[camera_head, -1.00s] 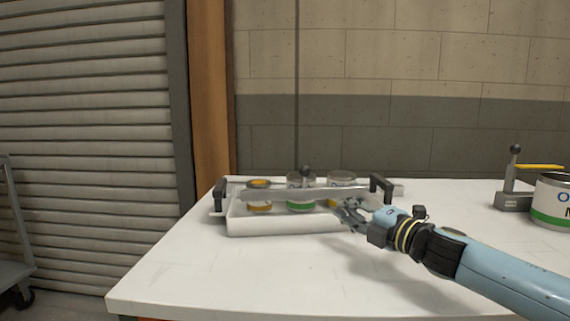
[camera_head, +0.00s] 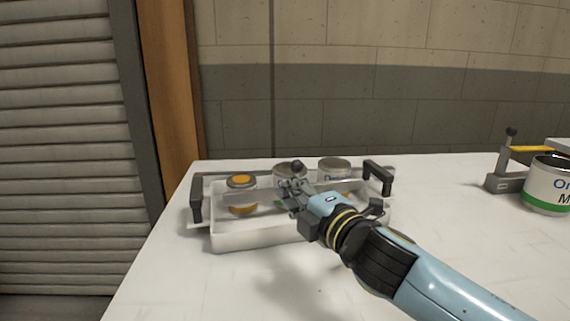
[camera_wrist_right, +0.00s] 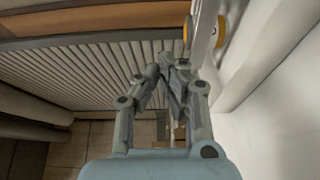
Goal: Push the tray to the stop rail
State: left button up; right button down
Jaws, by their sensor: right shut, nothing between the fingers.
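The white tray (camera_head: 228,240) sits on the white table near its back left part, with a black handle (camera_head: 196,200) at its left end and another (camera_head: 378,175) at its right. It holds cans, among them one with an orange lid (camera_head: 242,181) and a grey-lidded one (camera_head: 335,168). A grey bar with a dark knob spans the tray. A grey rail (camera_head: 215,174) shows partly behind the tray; the gap is unclear. My right gripper (camera_head: 293,198) is shut and empty at the tray's front middle, hiding part of it; contact is unclear. Its fingers (camera_wrist_right: 167,70) show in the wrist view.
A grey fixture (camera_head: 505,182) with a knobbed post and yellow lever stands at the right, next to a large can with a green band (camera_head: 548,190). The table in front of the tray is clear. A wall and a ribbed shutter (camera_head: 55,150) stand behind and left.

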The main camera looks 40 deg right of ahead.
aim_at(301, 164)
pick_arm(q)
jog(key=shift+w+d+r+p, duration=0.1)
jog(key=shift+w+r+p, duration=0.3)
jog(key=shift+w, duration=0.45)
pick_arm(e)
jog(key=w+d, duration=0.4)
jog(key=w, duration=0.4)
jog(key=shift+d, duration=0.3)
pick_arm(q)
jog(key=shift+r, duration=0.1)
pick_arm(e)
jog(key=shift+d, duration=0.15)
jog(key=d, duration=0.1)
jog(key=d+b, duration=0.2)
jog(key=shift+w+d, duration=0.3)
jog(key=shift+d, duration=0.35)
pick_arm(q)
jog(key=shift+s+f, duration=0.15)
jog(key=shift+f, duration=0.7)
